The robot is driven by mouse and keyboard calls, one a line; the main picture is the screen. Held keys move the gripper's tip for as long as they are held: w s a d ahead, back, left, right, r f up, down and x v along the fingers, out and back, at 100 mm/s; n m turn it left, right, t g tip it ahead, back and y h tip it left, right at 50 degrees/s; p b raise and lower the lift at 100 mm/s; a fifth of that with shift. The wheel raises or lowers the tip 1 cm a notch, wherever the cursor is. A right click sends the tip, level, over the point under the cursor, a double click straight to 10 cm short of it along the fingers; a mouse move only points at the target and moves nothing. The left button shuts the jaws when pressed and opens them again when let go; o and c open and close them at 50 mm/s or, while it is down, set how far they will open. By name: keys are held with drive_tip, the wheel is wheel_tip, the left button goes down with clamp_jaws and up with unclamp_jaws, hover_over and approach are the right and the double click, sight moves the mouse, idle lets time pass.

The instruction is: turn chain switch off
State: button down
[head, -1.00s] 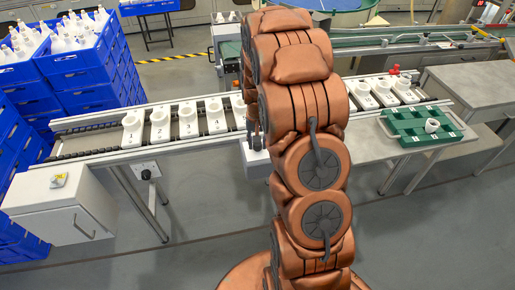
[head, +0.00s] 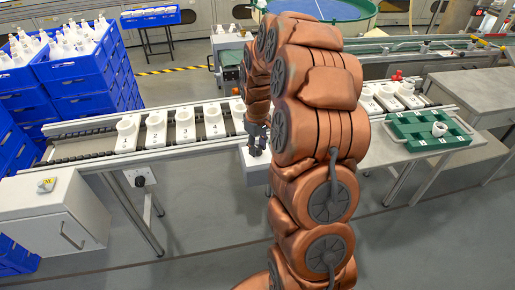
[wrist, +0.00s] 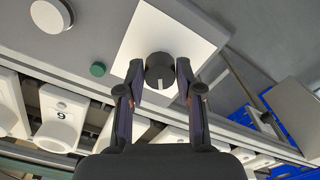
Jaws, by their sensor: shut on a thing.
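A dark round knob (wrist: 159,73) with a pale mark sits on a white square plate (wrist: 150,38) in the wrist view. I take it for the chain switch. My gripper (wrist: 158,78) is shut on the knob, with one finger on each side of it. In the head view my gripper (head: 256,140) is at the front edge of the conveyor, over a small pale box (head: 255,170). The knob is hidden there, and its off direction cannot be read.
A green button (wrist: 97,69) and a pale round disc (wrist: 51,15) are beside the plate. Numbered white holders (head: 156,130) line the conveyor chain. A green tray (head: 403,127) is at right, a grey cabinet (head: 75,215) at left. Another knob plate (head: 140,178) is on the conveyor front.

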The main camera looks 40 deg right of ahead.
drive_tip(key=shift+n, duration=0.3)
drive_tip(key=c, duration=0.8)
unclamp_jaws()
drive_tip(key=shift+o, duration=0.2)
wheel_tip(320, 180, up, 12)
idle(0.4)
